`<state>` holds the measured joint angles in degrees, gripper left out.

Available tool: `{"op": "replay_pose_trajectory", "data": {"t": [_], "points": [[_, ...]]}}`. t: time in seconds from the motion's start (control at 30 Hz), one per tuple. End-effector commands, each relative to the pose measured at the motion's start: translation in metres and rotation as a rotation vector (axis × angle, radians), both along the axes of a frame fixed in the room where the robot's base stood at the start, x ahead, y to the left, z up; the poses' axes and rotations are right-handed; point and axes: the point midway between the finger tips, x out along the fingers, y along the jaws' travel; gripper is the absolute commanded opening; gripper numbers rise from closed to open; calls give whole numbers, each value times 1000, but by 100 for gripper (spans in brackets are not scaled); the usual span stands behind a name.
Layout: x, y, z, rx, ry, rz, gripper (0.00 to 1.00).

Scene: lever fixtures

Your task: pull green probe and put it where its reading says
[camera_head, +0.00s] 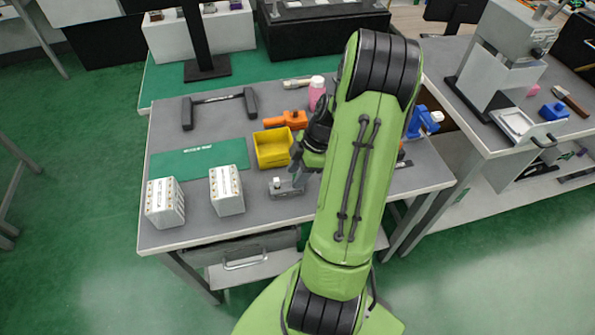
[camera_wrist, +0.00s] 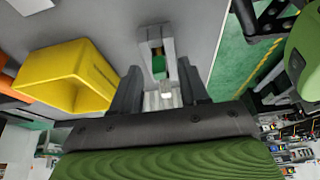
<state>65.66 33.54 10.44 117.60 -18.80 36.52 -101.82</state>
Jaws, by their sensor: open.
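A small grey metal fixture (camera_head: 283,188) stands near the front middle of the grey table. In the wrist view, this grey fixture (camera_wrist: 168,44) has a slot with a small green part (camera_wrist: 159,66) inside, which may be the green probe. A pale piece (camera_wrist: 163,97) sits at its near end. My gripper (camera_head: 301,166) is over the fixture in the head view. In the wrist view, my gripper (camera_wrist: 161,78) is open, with one finger on each side of the fixture. I cannot tell whether the fingers touch it. No reading is legible.
A yellow bin (camera_head: 272,149) stands close behind the fixture. Two white boxes (camera_head: 226,191) (camera_head: 165,204) with marked tops stand to the left. A green mat (camera_head: 198,160) lies behind them. An orange tool (camera_head: 287,120) and pink bottle (camera_head: 316,94) are farther back. My arm hides the table's right part.

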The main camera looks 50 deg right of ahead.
Motion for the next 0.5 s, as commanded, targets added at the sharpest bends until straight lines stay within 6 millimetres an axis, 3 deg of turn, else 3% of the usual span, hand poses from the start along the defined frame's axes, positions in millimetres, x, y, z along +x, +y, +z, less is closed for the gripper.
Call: {"op": "replay_pose_trajectory", "data": {"t": [0.17, 0.5], "points": [[-2, -4, 12, -3, -2, -2, 44], [-22, -34, 100, -5, -3, -3, 44]]}}
